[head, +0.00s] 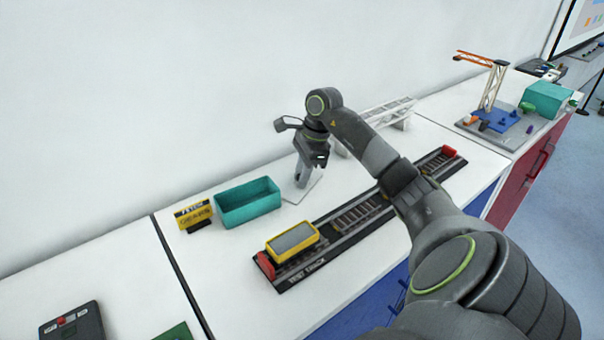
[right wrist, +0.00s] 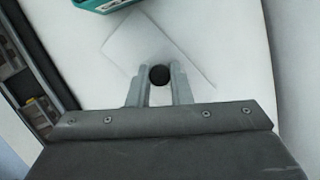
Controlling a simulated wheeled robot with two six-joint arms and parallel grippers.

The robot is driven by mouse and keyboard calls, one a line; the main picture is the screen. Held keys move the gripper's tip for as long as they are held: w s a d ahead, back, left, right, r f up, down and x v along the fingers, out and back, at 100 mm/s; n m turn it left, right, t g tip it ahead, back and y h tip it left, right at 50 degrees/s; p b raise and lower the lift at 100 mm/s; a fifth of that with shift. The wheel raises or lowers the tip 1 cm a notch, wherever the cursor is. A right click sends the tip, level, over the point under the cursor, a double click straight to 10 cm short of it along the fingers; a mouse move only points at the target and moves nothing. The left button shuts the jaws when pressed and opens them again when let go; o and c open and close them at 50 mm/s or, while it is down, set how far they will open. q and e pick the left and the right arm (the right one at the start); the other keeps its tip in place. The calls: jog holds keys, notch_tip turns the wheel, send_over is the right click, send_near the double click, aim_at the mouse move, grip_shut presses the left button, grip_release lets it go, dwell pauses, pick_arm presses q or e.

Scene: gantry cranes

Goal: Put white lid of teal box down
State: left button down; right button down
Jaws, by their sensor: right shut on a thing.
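The white lid (head: 312,186) is a thin flat square with a round black knob (right wrist: 158,75). My right gripper (head: 303,180) is shut on the knob, with the lid below its fingers. The lid is at or very close to the white table top; I cannot tell if it touches. In the right wrist view the lid (right wrist: 190,45) spreads out past the fingertips. The open teal box (head: 248,204) stands to the left of the lid, apart from it, and its corner shows at the top of the right wrist view (right wrist: 105,4). My left gripper is not in view.
The black test track (head: 340,228) with a yellow wagon (head: 292,242) lies in front of the lid. A yellow sign (head: 193,215) stands left of the box. A white lattice girder (head: 385,120) is behind my arm. Another teal box (head: 547,98) and a crane (head: 492,85) stand far right.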

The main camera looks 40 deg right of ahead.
jog(key=c, duration=1.3)
grip_release()
jog(key=shift+r+p, duration=0.2)
jog(key=shift+p, duration=0.2)
jog(key=b+v, duration=0.3)
jog(key=v, duration=0.3)
jog(key=shift+d+b, duration=0.1)
jog(key=shift+b, duration=0.2)
notch_tip(320, 180, up, 4)
jog(key=p, duration=0.3)
send_over(309, 182)
jog(key=shift+s+d+r+p, duration=0.25)
jog(key=shift+d+r+p, duration=0.15)
jog(key=shift+d+r, duration=0.35)
jog(key=shift+a, duration=0.15)
